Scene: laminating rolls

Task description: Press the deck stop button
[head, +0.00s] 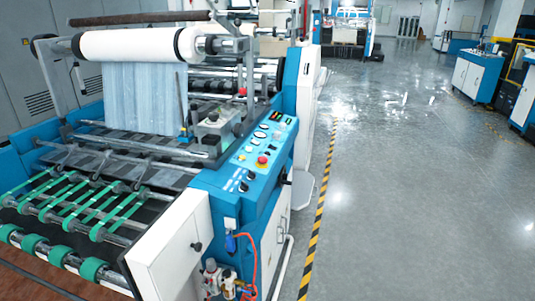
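A red mushroom-shaped button (262,160) on a yellow base sits on the sloped blue control panel (250,173) of the laminating machine, near the middle of the picture. Other small knobs, dials and lit displays surround it on the panel. I cannot read any label, so I cannot tell for certain that it is the deck stop button. Neither of my grippers shows in the head view.
A large film roll (130,44) hangs over the machine deck. Green belts and rollers (60,205) lie at front left. A yellow-black floor stripe (316,220) runs beside the machine. The grey floor (420,200) to its right is open. Blue-white cabinets (475,78) stand far right.

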